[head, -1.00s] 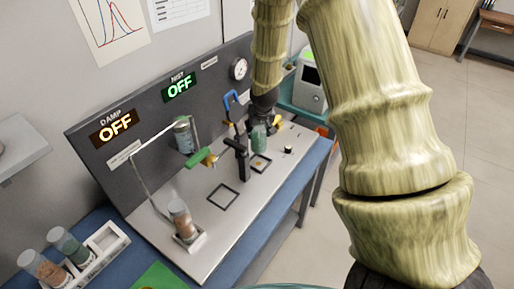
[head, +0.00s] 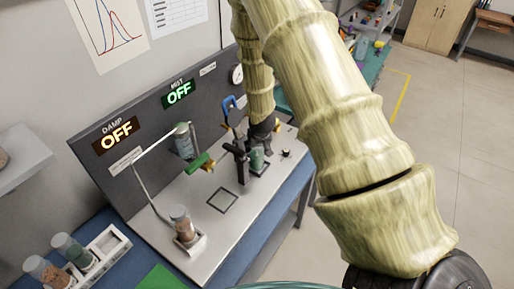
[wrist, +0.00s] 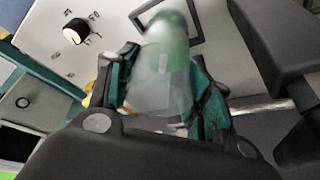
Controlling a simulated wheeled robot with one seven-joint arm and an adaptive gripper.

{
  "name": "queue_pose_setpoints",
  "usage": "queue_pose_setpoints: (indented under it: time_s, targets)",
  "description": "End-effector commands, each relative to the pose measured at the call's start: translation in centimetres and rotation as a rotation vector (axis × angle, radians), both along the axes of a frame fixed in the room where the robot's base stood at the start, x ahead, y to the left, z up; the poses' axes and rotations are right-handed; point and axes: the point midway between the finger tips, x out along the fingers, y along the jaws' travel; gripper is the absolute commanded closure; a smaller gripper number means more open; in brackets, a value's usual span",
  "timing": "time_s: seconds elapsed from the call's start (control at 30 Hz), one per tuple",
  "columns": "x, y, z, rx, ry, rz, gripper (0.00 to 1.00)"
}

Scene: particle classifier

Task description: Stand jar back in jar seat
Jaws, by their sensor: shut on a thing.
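My gripper (head: 259,147) is shut on a clear jar (head: 257,159) with green content. In the wrist view the jar (wrist: 165,70) lies between the teal finger pads of my gripper (wrist: 160,95). Its far end overlaps a dark square outline (wrist: 140,15) on the panel, which I take to be the jar seat. In the head view the jar is at that far square, whose edge (head: 265,169) is mostly hidden behind it. I cannot tell whether the jar touches the panel.
A black post (head: 240,165) stands close left of the jar. An empty square outline (head: 222,200) lies nearer on the panel. A jar of orange grains (head: 182,222) stands in a white holder. A black knob (head: 287,153) sits to the right. A rack (head: 105,248) is at lower left.

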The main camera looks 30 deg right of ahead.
Motion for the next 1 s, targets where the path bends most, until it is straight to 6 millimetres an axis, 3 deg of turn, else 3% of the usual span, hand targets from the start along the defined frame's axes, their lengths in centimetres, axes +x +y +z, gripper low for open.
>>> queue_pose_setpoints:
  time_s: [0.5, 0.53, 0.6, 0.63, 1.0]
  targets:
    - [0.03, 0.01, -0.68, 0.000, -0.001, 0.000, 1.00]
    - [0.02, 0.01, -0.59, 0.000, 0.000, 0.000, 0.44]
    - [0.01, 0.02, -0.58, 0.000, 0.000, 0.000, 0.31]
    - [0.01, 0.02, -0.58, 0.000, 0.000, 0.000, 0.28]
    - [0.02, 0.01, -0.31, -0.001, -0.001, 0.001, 0.28]
